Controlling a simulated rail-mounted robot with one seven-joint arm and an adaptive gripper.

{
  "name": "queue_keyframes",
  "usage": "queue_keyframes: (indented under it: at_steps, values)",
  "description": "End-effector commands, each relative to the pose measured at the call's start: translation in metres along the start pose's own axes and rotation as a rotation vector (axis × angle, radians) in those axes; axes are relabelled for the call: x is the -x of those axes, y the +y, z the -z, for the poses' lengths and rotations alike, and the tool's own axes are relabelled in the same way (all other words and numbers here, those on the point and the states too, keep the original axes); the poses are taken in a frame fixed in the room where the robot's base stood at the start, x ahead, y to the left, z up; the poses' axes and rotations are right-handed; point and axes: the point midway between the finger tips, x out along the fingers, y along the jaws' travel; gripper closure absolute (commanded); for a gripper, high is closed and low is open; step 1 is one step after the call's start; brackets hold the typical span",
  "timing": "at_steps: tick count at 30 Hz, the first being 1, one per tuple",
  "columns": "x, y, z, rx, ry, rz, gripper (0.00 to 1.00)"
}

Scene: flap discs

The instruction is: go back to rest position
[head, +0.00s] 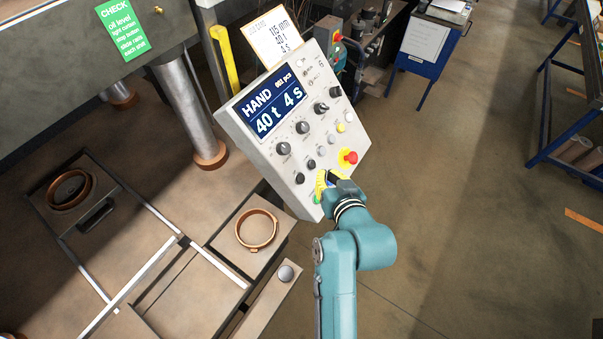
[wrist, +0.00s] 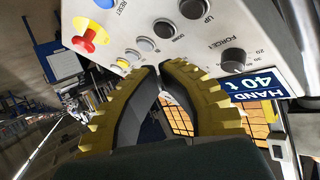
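My gripper (head: 331,180) is at the lower edge of the grey control panel (head: 248,140), beside its lower buttons; the head view hides most of the fingers behind my wrist. In the wrist view my gripper (wrist: 160,68) shows two yellow-and-black fingers with their tips together and nothing held between them. The panel face (wrist: 140,12) lies just beyond the tips. I cannot tell whether the tips touch it. The panel's display reads HAND, 40 t, 4 s.
A red stop button (head: 348,157) sits on the panel near my wrist. A copper-coloured ring (head: 256,229) lies on a plate at the press, and another ring (head: 69,189) sits further left. A steel column (head: 184,110) stands behind. Open floor (head: 460,220) lies to the right.

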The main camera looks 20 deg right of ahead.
Motion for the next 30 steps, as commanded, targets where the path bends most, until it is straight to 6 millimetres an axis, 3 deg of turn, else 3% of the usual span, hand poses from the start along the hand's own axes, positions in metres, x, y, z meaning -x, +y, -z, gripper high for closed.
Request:
queue_keyframes:
  at_steps: [15,16,20,23,26,30]
  values:
    - [-0.001,0.000,-0.001,0.000,-0.001,0.001,1.00]
    - [0.001,-0.008,0.006,0.005,0.001,0.011,1.00]
    - [0.008,-0.059,0.061,0.051,0.061,0.082,1.00]
    - [0.037,-0.103,0.128,0.109,0.183,0.129,1.00]
    - [0.080,-0.140,0.188,0.156,0.316,0.160,1.00]
    - [0.160,-0.177,0.263,0.194,0.523,0.183,1.00]
